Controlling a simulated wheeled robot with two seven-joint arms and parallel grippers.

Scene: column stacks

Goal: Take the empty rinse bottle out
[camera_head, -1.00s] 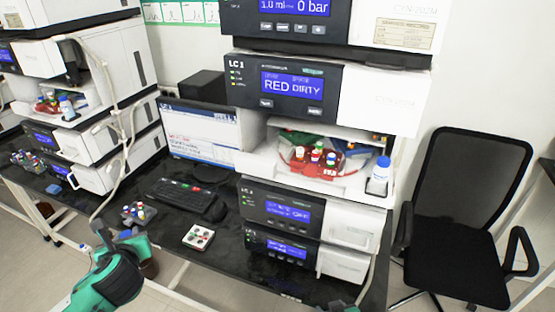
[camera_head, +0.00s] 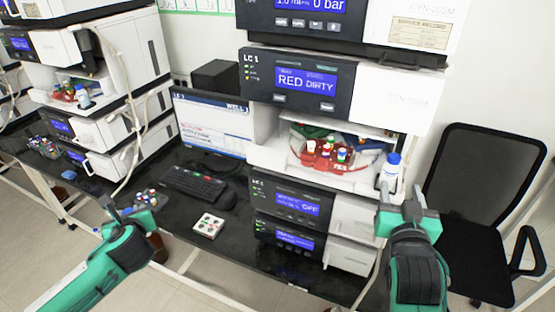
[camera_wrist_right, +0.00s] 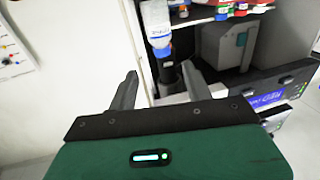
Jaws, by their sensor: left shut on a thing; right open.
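The rinse bottle (camera_head: 391,170), white with a blue cap, stands at the right end of the open tray bay of the LC 1 stack (camera_head: 350,178). In the right wrist view the bottle (camera_wrist_right: 156,22) shows near the top, just beyond my fingertips. Its fill cannot be made out. My right gripper (camera_head: 402,200) is open, close to the bottle and in front of it in the head view; its fingers (camera_wrist_right: 158,88) are apart with nothing between them. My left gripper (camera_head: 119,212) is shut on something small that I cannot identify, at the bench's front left.
A red tray of capped vials (camera_head: 324,158) sits in the bay beside the bottle. A keyboard (camera_head: 194,184), a mouse (camera_head: 227,199) and a white card with round marks (camera_head: 208,226) lie on the dark bench. A brown bottle (camera_head: 158,248) is near my left arm. A black chair (camera_head: 480,190) stands right.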

